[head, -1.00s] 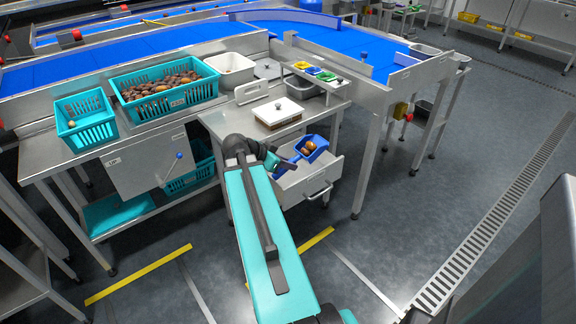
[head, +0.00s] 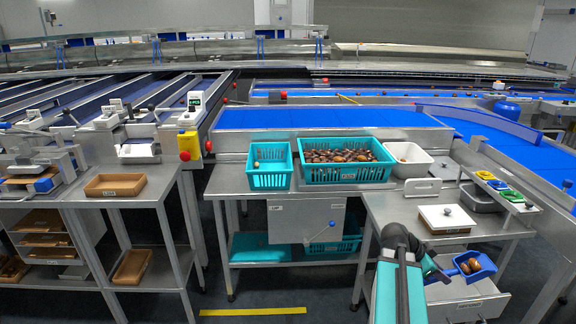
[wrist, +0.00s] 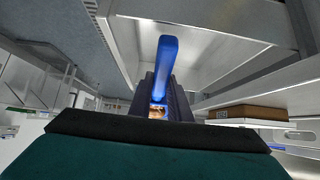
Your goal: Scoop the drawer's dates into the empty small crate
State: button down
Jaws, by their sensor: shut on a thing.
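My gripper (head: 440,272) is shut on the blue scoop (head: 482,274), which holds several brown dates (head: 470,266) over the open drawer (head: 484,308). In the wrist view, the blue handle (wrist: 165,62) rises between the gripper fingers (wrist: 157,98), with a bit of brown below it. My arm covers part of the drawer, so its inside is mostly hidden. The small teal crate (head: 269,181) stands on the steel table at the left of the large crate. A small light-brown thing shows in it; its floor is mostly hidden.
The large teal crate (head: 345,175) is full of dates. A white bin (head: 410,160), a white lidded box (head: 447,218) and small coloured trays (head: 498,185) stand to the right. A steel panel with a blue-knobbed lever (head: 332,224) hangs below the crates.

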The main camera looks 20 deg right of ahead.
jog(key=shift+d+r+p, duration=0.1)
jog(key=shift+r+p, duration=1.2)
jog(key=shift+r, duration=0.45)
jog(key=shift+s, duration=0.1)
jog(key=shift+s+d+r+p, duration=0.35)
jog(key=shift+r+p, duration=0.05)
jog(key=shift+r, duration=0.05)
jog(key=s+d+r+m+g+y+p, duration=0.1)
jog(key=s+d+r+m+g+p, duration=0.1)
jog(key=s+r+p, duration=0.4)
jog(key=s+d+r+m+g+y+p, duration=0.2)
jog(key=s+d+r+m+p, duration=0.3)
jog(key=s, duration=0.6)
notch_tip(320, 180, up, 2)
jog(key=shift+s+d+r+g+p, duration=0.2)
jog(key=shift+d+g+p, duration=0.3)
jog(key=shift+d, duration=0.25)
jog(key=shift+w+a, duration=0.15)
jog(key=shift+w, duration=0.2)
jog(key=shift+w, duration=0.25)
